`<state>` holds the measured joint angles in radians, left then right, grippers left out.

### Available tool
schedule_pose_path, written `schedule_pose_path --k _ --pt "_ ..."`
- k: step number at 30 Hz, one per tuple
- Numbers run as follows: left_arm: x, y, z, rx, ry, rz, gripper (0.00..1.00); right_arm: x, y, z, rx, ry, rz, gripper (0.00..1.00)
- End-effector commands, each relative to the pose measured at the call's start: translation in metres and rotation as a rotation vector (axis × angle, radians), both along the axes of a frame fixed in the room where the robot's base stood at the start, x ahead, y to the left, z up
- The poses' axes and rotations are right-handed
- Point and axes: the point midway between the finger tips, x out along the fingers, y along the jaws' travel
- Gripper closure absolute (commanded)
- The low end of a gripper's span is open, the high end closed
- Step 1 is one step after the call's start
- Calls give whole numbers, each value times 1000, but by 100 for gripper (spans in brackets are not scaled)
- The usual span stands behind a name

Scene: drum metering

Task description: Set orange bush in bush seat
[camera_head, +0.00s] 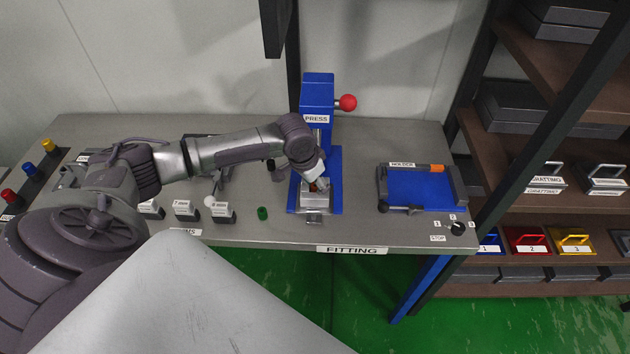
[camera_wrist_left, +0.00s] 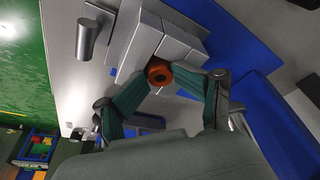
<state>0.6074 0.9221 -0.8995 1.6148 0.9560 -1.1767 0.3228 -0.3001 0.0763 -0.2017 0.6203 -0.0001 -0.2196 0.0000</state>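The orange bush (camera_wrist_left: 159,73) shows in the left wrist view as a short ring with a dark bore, at the grey metal block (camera_wrist_left: 150,40) of the blue press (camera_head: 317,100). My left gripper (camera_wrist_left: 161,78) has its two fingertips closed against the bush's sides. In the head view my left gripper (camera_head: 315,184) is low over the press's grey block (camera_head: 316,200), and only a small orange spot shows there. The seat itself is mostly hidden by the bush and fingers, so I cannot tell whether the bush is fully down. My right gripper is not in view.
A green bush (camera_head: 263,213) stands on the table left of the press. Labelled blocks (camera_head: 185,210) stand farther left. A blue holder tray (camera_head: 415,192) and a black knob (camera_head: 457,228) are at the right. The press has a red-ball lever (camera_head: 348,102).

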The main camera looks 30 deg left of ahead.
Motion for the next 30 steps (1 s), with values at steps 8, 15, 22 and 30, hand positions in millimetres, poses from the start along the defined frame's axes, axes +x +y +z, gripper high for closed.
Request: schedule_pose_path --k 8,15,22,30 --pt "-2 3 -2 6 7 2 51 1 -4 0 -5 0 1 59" --pt "-1 3 5 8 3 2 51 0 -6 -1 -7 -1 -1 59" --pt "-8 5 45 8 -4 0 51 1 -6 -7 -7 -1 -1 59" --pt "-23 8 101 5 -5 2 51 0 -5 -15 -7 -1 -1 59"
